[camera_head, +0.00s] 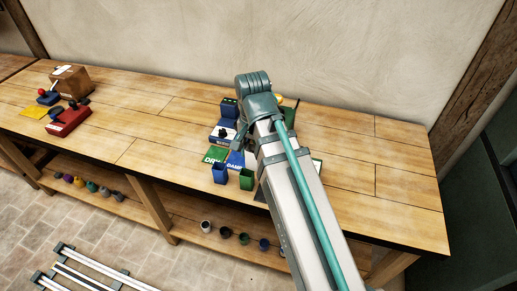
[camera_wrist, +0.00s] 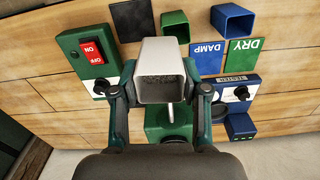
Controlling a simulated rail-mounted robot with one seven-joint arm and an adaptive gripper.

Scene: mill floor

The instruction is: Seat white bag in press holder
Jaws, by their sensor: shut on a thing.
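In the wrist view my gripper (camera_wrist: 161,92) is shut on the white bag (camera_wrist: 160,55), a whitish, box-like piece with a square open end facing the camera. One finger presses on each side of it. Behind and below it is a green device (camera_wrist: 168,125) with a pale upright rod, partly hidden by the bag and my fingers. I cannot tell whether this is the press, and no holder shows clearly. The bag looks apart from the bench top, but its far end is hard to judge. In the head view my arm hides the bag and most of the gripper.
In the wrist view, a green box with a red switch (camera_wrist: 92,50) stands left. A green bin (camera_wrist: 175,25), blue bin (camera_wrist: 232,20), DAMP mat (camera_wrist: 207,61), DRY mat (camera_wrist: 248,58) and blue tester (camera_wrist: 236,96) crowd the right. The wooden bench (camera_head: 150,120) has clear room left of them.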

